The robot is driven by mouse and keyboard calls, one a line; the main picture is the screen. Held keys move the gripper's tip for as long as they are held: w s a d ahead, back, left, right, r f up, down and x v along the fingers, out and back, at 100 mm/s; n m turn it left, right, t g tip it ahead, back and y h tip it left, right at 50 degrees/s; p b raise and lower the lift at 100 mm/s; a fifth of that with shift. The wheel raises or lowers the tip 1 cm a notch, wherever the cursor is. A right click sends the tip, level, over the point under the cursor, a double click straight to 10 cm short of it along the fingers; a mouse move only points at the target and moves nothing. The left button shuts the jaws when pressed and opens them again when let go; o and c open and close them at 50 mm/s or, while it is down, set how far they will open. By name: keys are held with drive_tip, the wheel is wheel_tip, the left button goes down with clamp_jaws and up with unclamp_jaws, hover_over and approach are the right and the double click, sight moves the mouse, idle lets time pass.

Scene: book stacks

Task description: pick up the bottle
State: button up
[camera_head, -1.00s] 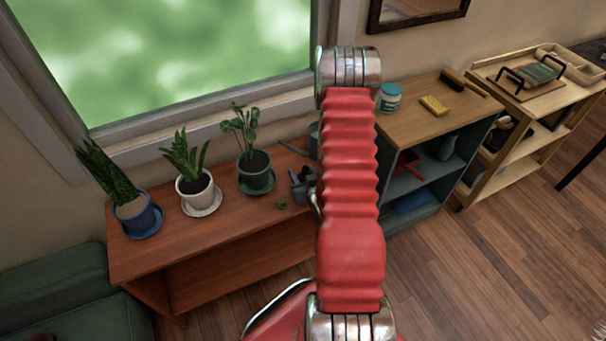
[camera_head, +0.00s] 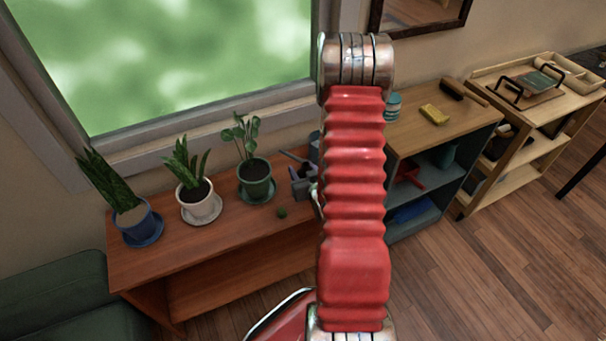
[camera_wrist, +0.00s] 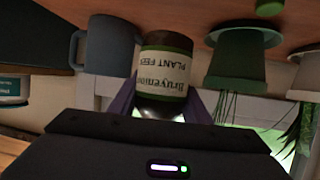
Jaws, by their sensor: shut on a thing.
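The bottle (camera_wrist: 166,66) has a dark body and a pale label reading "PLANT FEED". It shows upside down in the wrist view, which looks inverted. My gripper (camera_wrist: 162,90) has its two dark purple fingers on either side of the bottle and is shut on it. I cannot tell whether the bottle's base touches the wooden bench top (camera_head: 225,232). In the head view I cannot make out the bottle; my red arm covers much of that area.
A green pot (camera_wrist: 236,62) stands close to the bottle on one side and a blue-grey mug-like vessel (camera_wrist: 92,45) on the other. White (camera_head: 200,205) and blue (camera_head: 140,222) pots stand farther left. A shelf (camera_head: 425,130) is at right.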

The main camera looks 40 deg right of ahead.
drive_tip(key=shift+r, duration=1.65)
drive_tip(key=shift+r, duration=0.15)
